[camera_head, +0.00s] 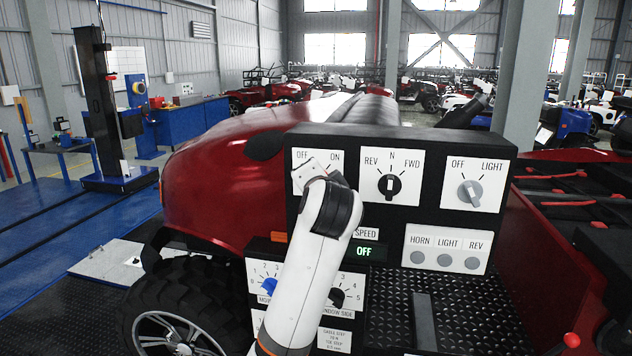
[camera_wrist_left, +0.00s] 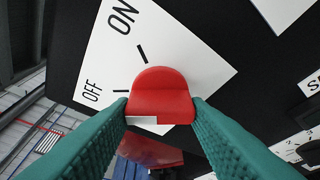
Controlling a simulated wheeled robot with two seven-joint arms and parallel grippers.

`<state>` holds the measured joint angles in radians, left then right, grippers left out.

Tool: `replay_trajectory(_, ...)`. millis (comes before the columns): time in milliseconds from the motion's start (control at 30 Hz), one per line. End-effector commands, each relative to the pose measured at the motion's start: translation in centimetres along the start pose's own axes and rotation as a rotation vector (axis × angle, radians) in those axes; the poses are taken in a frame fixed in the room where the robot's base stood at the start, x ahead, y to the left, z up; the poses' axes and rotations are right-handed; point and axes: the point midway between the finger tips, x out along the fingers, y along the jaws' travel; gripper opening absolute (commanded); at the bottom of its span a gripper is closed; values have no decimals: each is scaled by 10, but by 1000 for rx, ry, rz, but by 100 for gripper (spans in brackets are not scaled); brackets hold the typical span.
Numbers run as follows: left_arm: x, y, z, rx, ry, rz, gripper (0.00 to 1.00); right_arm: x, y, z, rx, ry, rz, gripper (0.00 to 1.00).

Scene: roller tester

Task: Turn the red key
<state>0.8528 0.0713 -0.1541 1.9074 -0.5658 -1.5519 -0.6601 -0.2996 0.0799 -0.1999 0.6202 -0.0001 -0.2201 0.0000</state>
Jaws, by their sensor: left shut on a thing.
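The red key (camera_wrist_left: 162,92) sits on a white plate (camera_wrist_left: 205,60) marked OFF and ON, each with a short black line. In the left wrist view my left gripper (camera_wrist_left: 160,108) has its two teal fingers on either side of the key, shut on it. Which mark the key points to I cannot tell. In the head view my white left arm (camera_head: 318,235) reaches up to the OFF/ON plate (camera_head: 333,160) at the panel's upper left and hides the key. A small display (camera_head: 364,252) below reads OFF in green. My right gripper is not in view.
The black panel also bears a REV/N/FWD knob (camera_head: 390,186), an OFF/LIGHT knob (camera_head: 470,192) and a plate of grey round lamps (camera_head: 445,259). A lower box has a blue knob (camera_head: 268,287) and a black knob (camera_head: 337,297). A red vehicle (camera_head: 215,180) stands behind the panel.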

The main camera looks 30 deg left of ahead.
Motion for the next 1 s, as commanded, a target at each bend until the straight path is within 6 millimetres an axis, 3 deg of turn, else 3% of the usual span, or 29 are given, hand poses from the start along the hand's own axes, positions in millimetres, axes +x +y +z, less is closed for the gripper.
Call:
replay_trajectory(567,0,-2,-1,-31,3,-19,19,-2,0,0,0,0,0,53)
replay_trajectory(600,0,-2,-1,-31,3,-19,45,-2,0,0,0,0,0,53)
replay_trajectory(700,0,-2,-1,-30,2,-18,61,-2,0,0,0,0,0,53)
replay_trajectory(1000,-1,-1,0,-30,0,-14,64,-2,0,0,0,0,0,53)
